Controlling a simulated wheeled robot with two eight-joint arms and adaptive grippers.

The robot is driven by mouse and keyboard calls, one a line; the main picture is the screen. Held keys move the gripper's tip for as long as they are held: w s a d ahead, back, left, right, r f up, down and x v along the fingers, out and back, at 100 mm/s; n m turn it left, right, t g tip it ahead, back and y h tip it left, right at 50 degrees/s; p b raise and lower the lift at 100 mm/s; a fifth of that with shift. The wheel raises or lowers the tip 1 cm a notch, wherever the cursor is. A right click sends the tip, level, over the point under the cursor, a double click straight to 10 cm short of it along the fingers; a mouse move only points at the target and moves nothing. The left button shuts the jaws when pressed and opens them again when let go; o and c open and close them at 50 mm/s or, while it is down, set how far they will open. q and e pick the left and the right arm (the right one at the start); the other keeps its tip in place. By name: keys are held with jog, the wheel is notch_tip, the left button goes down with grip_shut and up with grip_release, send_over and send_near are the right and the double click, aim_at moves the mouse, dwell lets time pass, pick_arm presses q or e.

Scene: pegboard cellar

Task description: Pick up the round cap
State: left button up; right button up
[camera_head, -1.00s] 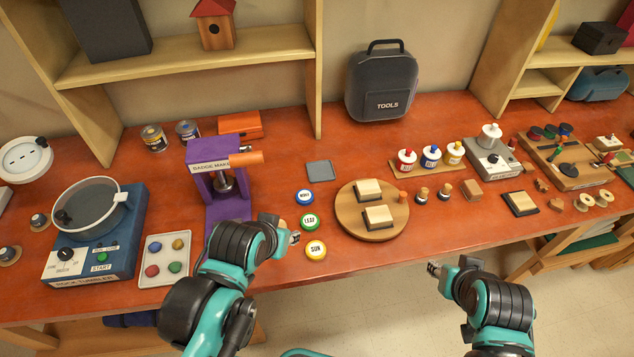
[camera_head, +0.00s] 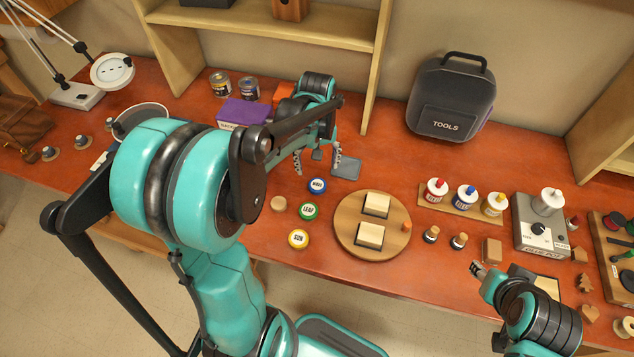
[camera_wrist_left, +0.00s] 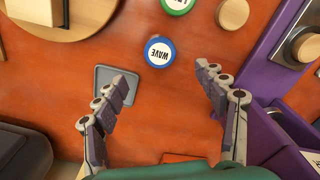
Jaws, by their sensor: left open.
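A plain round wooden disc (camera_head: 278,203) lies flat on the red-brown bench; it also shows at the top of the left wrist view (camera_wrist_left: 232,14). It looks most like the round cap, but I cannot be sure. Beside it are round badges: blue WAVE (camera_head: 317,185), green LEAF (camera_head: 309,211) and yellow SUN (camera_head: 298,239). My left gripper (camera_head: 317,158) is open and empty, above the bench behind the badges. In the left wrist view WAVE (camera_wrist_left: 160,52) lies beyond and between the fingertips. My right gripper (camera_head: 478,269) is near the front edge, its jaws too small to judge.
A purple badge maker (camera_head: 243,112) stands left of the left gripper, partly hidden by my arm. A grey square pad (camera_head: 346,168) lies beside the right finger. A round wooden board (camera_head: 350,240) with two blocks is right of the badges. A tool case (camera_head: 451,98) stands behind.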

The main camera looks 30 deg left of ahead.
aim_at(317, 184)
pick_arm(q)
jog(key=shift+w+f, duration=0.15)
jog(key=shift+f, duration=0.3)
notch_tip(317, 184, down, 7)
jog(key=b, duration=0.3)
jog(key=shift+f, duration=0.1)
jog(key=shift+s, duration=0.2)
jog(key=shift+c, duration=0.4)
jog(key=c, duration=0.8)
